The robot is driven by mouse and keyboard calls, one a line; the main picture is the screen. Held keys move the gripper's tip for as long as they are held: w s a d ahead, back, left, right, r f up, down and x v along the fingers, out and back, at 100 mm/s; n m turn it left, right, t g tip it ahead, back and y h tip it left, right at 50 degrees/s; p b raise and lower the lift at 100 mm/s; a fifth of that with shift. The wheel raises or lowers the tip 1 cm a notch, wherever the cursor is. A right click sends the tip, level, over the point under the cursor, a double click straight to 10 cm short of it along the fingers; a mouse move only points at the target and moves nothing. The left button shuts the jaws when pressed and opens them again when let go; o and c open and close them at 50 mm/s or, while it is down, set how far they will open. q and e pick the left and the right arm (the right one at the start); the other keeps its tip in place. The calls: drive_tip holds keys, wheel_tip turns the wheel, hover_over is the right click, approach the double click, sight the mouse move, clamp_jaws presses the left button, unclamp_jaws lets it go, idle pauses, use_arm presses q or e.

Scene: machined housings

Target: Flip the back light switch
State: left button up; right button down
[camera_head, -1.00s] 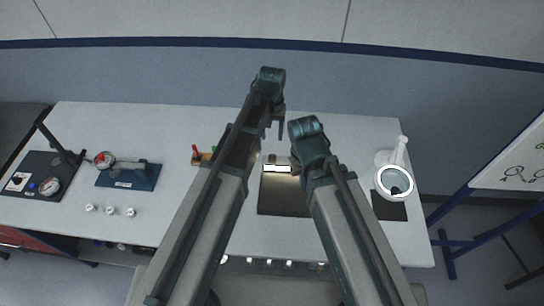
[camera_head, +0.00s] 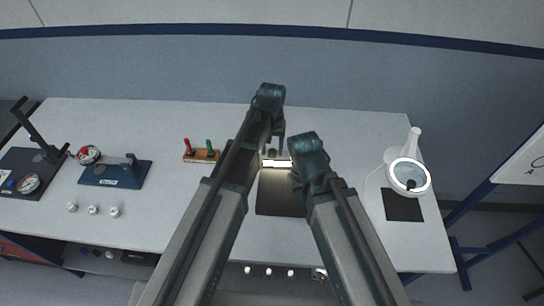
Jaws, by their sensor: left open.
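A bright light bar (camera_head: 276,164) glows at the back of a dark mat (camera_head: 280,199) in the middle of the table. I cannot make out a switch there; my arms cover part of that area. My left gripper (camera_head: 278,148) points down just behind the light bar, close to a small grey part by it. Its fingers look narrow and empty at this size, and I cannot tell whether they touch anything. My right arm ends right of the light bar at its dark wrist (camera_head: 308,150); its fingers are hidden.
A white magnifier lamp (camera_head: 409,178) stands by a black pad (camera_head: 402,206) at the right. A wooden block with red and green handles (camera_head: 201,155), a blue gauge fixture (camera_head: 115,173) and several white knobs (camera_head: 93,210) lie left. The table's back strip is clear.

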use_arm(q)
drive_tip(key=shift+f, duration=0.4)
use_arm(e)
drive_tip(key=shift+f, duration=0.35)
use_arm(q)
clamp_jaws()
